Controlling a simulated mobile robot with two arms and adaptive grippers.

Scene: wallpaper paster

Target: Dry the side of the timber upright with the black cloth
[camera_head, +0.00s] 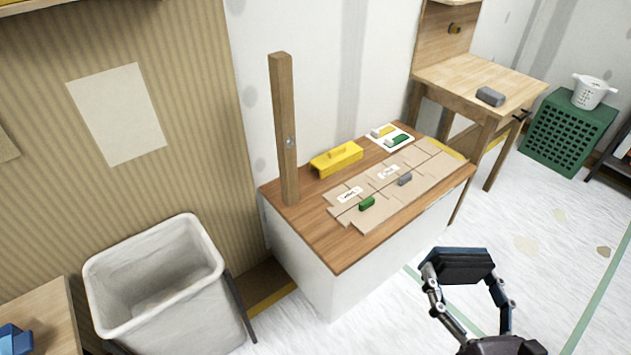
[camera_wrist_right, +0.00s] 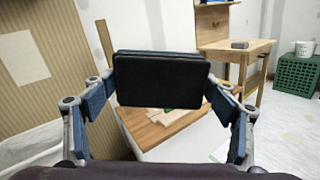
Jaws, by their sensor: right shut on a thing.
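The timber upright (camera_head: 284,130) is a brown square post standing at the left back corner of a wood-topped cabinet, with a small grey spot on its side. Its upper part also shows in the right wrist view (camera_wrist_right: 103,40). My right gripper (camera_head: 465,281) is in front of the cabinet, to the right of and apart from the upright. It is shut on the black cloth (camera_head: 460,264), which looks like a flat dark block. In the right wrist view the cloth (camera_wrist_right: 160,80) sits between the fingers and hides part of the cabinet top. My left gripper is not in view.
The cabinet top (camera_head: 318,236) holds a yellow box (camera_head: 337,159), cardboard pieces (camera_head: 405,185) and small green and grey blocks. A white bin (camera_head: 160,275) stands left of the cabinet. A wooden workbench (camera_head: 478,78) and green crate (camera_head: 566,131) stand at the right. The floor between is open.

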